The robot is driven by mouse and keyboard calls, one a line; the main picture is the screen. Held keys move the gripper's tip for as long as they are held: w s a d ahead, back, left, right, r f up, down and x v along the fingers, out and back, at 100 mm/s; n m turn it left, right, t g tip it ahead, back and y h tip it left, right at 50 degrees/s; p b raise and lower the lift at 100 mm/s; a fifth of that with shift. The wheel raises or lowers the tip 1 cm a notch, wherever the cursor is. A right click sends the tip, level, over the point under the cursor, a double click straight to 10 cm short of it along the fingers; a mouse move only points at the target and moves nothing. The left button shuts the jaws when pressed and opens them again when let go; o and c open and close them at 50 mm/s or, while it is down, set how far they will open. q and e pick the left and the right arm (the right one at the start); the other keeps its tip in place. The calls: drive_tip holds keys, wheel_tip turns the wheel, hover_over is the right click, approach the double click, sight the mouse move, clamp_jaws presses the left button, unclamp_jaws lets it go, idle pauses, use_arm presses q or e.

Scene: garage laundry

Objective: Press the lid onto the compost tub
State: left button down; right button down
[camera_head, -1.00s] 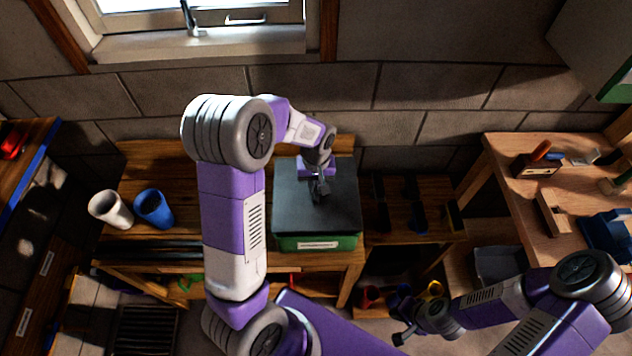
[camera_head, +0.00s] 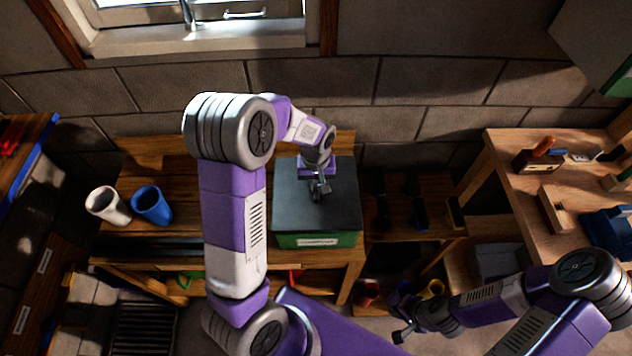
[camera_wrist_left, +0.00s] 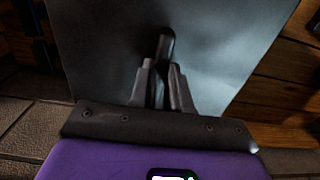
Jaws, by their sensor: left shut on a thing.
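The green compost tub (camera_head: 345,240) stands on the wooden bench, with a pale label on its front. The dark grey square lid (camera_head: 295,215) lies over its top, and I cannot tell whether it is fully seated all round. My left gripper (camera_head: 319,192) points down at the middle of the lid. In the left wrist view the fingers (camera_wrist_left: 163,85) are shut on the lid's dark upright handle (camera_wrist_left: 166,45), with the lid (camera_wrist_left: 225,50) filling most of the picture. My right gripper (camera_head: 402,335) hangs low at the right, away from the tub; its jaws are too small to read.
A workbench (camera_head: 515,190) with tools stands at the right. A block wall (camera_head: 440,90) and window are behind.

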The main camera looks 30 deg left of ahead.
use_arm(q)
drive_tip(key=shift+f+b, duration=0.4)
drive_tip(key=shift+f, duration=0.15)
idle(0.9)
drive_tip(key=c, duration=0.5)
unclamp_jaws()
drive_tip(key=shift+r, duration=0.1)
drive_tip(key=shift+r+p, duration=2.75)
drive_tip(key=shift+r, duration=0.75)
clamp_jaws()
